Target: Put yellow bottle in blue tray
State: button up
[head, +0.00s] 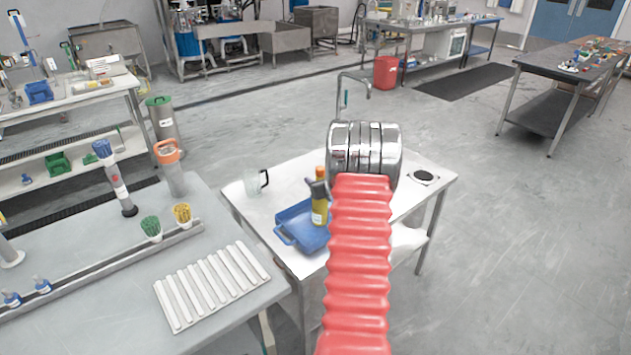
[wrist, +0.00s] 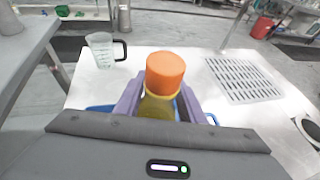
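The yellow bottle (head: 320,213) with an orange cap is upright at the blue tray (head: 290,238) in the head view. Its lower end overlaps the tray's right part; I cannot tell whether it touches the tray floor. In the wrist view, the bottle's orange cap (wrist: 165,72) is between the purple fingers of my gripper (wrist: 160,102), which press close on both sides. Only blue edges of the tray (wrist: 98,108) show there, behind the gripper. My red-sleeved arm hides the tray's right side in the head view.
The white table (head: 290,171) holds the tray. A clear jug (head: 252,184) with a black handle stands behind it on the left. A grey slotted grate (wrist: 242,79) lies to the right in the wrist view. A round black-topped item (head: 424,177) is at the table's right.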

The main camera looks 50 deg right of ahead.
jog(key=o, duration=0.4)
jog(key=shift+c, duration=0.2)
jog(key=shift+r, duration=0.1)
jog(key=v, duration=1.2)
dwell(0.4)
